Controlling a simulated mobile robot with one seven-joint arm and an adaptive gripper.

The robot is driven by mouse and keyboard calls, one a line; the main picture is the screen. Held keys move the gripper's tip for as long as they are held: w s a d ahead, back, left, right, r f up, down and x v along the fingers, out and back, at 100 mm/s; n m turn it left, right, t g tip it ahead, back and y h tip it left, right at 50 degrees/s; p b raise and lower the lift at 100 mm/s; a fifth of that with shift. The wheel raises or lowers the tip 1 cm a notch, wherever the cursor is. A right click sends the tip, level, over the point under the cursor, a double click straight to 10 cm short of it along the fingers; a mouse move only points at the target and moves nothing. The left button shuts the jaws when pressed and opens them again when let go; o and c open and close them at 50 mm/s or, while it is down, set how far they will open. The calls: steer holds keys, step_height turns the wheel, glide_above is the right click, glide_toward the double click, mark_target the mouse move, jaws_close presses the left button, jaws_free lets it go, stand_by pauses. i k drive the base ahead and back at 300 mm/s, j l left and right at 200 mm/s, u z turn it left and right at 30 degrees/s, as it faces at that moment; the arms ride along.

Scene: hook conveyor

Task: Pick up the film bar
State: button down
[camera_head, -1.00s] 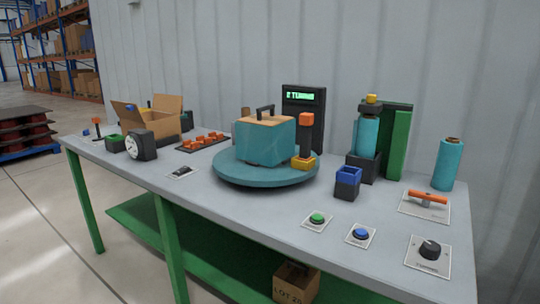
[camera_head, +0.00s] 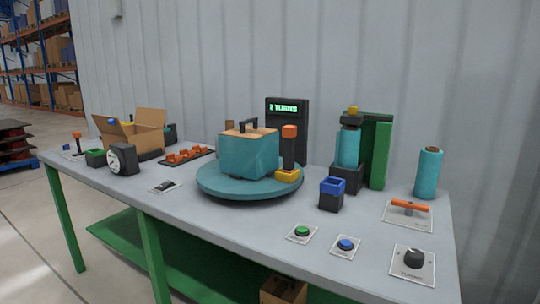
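No label marks the film bar, and I cannot tell for certain which thing it is. One candidate is an upright black bar with an orange top (camera_head: 289,148), on a yellow block (camera_head: 288,175) at the right edge of the teal turntable (camera_head: 222,190). Another is a flat orange bar (camera_head: 411,205) on a white plate at the right. A teal-wrapped block (camera_head: 248,155) with a black handle sits on the turntable. A teal roll (camera_head: 347,147) stands in a black holder by a green post (camera_head: 380,155). My gripper is out of view.
A loose teal roll (camera_head: 428,173), a blue-rimmed black cup (camera_head: 331,194), green (camera_head: 302,232) and blue (camera_head: 346,244) buttons and a dial (camera_head: 413,259) are at the right. An open carton (camera_head: 137,131) stands left. A display (camera_head: 287,112) reads "2 TURNS".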

mark_target(289, 133)
steer(key=i+j, duration=0.2)
steer(key=j, duration=0.15)
steer(key=i+j+z, duration=0.1)
steer(key=j, duration=0.25)
steer(key=i+j, duration=0.25)
steer(key=i+j+z, duration=0.1)
steer(key=j, duration=0.35)
steer(key=i+j+z, duration=0.1)
steer(key=z, duration=1.25)
steer(key=i+j, duration=0.2)
steer(key=i, duration=0.3)
steer(key=i+j, duration=0.2)
steer(key=i, duration=0.25)
steer(key=i+z, duration=0.05)
